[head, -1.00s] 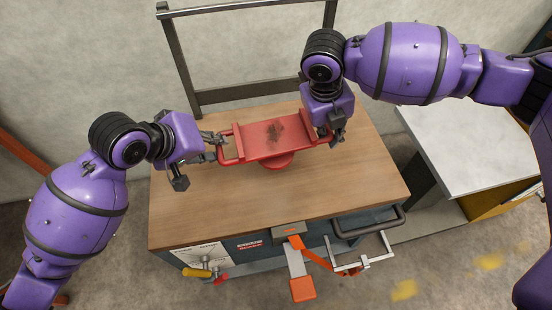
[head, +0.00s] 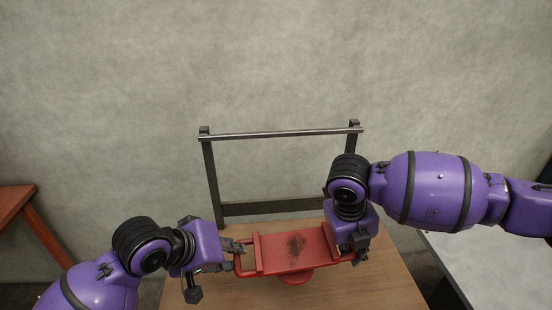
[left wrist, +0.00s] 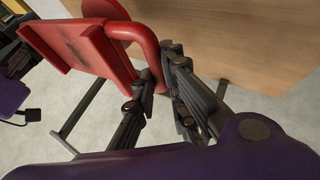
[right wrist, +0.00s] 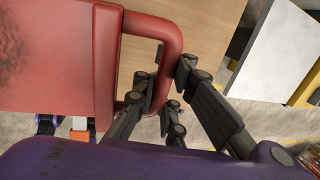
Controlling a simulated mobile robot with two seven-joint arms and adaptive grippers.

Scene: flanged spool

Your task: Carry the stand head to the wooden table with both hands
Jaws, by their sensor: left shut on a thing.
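The red stand head (head: 293,247) has a flat, dark-stained top, a loop handle at each end and a round red part beneath. It is over the wooden table (head: 372,288); whether it rests on it is hidden. My left gripper (head: 238,257) is shut on the left handle, and the left wrist view shows its fingers (left wrist: 156,68) either side of that bar. My right gripper (head: 352,256) is at the right handle. In the right wrist view its fingers (right wrist: 162,78) straddle the bar (right wrist: 172,38); whether they press on it is unclear.
A dark metal frame (head: 278,134) with a top bar stands behind the stand head, by the grey wall. A light-topped bench (head: 462,262) is at the right. A reddish-brown table (head: 18,200) is at the far left. Bare wood lies around the stand head.

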